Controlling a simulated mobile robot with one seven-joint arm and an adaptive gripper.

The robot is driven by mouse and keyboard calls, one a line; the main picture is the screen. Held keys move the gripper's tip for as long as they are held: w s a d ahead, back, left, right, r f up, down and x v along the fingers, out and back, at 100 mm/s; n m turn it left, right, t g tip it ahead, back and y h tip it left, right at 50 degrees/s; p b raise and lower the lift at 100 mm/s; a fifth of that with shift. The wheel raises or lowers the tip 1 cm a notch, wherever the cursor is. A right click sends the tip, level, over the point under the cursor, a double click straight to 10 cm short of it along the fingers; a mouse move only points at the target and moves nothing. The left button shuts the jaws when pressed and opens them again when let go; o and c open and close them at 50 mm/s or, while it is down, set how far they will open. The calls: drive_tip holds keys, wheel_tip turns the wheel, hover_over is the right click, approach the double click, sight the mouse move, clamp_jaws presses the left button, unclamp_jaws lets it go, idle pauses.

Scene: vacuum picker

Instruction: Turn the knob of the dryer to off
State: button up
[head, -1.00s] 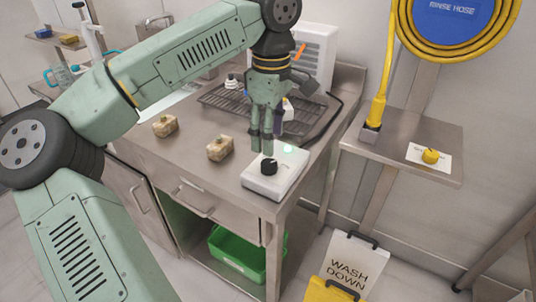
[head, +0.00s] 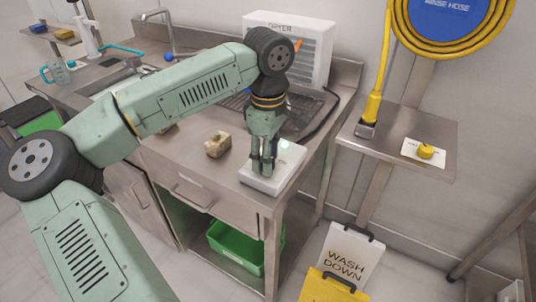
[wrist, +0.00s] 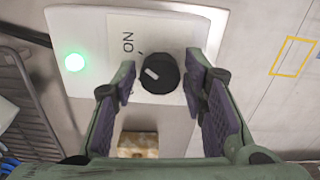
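The white control box (head: 285,178) of the dryer lies at the front right corner of the steel counter. In the wrist view the box (wrist: 195,25) carries a black round knob (wrist: 165,82) with a white pointer mark aimed to the upper left. My gripper (wrist: 160,80) is open, with one finger on each side of the knob and small gaps visible. In the head view my gripper (head: 263,168) is low over the box and hides the knob.
The white dryer (head: 318,45) stands at the back of the counter, its cable running down the right. A tan block (head: 216,145) sits left of the control box; a dark rack (head: 235,102) lies behind. A side shelf (head: 440,130) holds a yellow knob (head: 425,151).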

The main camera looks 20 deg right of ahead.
drive_tip(key=c, duration=0.8)
drive_tip(key=shift+n+b, duration=0.3)
drive_tip(key=shift+w+f+n+b, duration=0.1)
drive_tip(key=shift+f+n+b, duration=0.05)
drive_tip(key=shift+n+b, duration=1.05)
drive_tip(key=n+b, duration=0.2)
drive_tip(key=n, duration=0.1)
drive_tip(key=shift+n, duration=0.4)
drive_tip(key=n+b, duration=0.2)
drive_tip(key=n, duration=0.2)
drive_tip(key=shift+w, duration=0.1)
drive_tip(key=shift+n+b, duration=0.5)
drive_tip(key=shift+n, duration=1)
drive_tip(key=shift+r, duration=0.2)
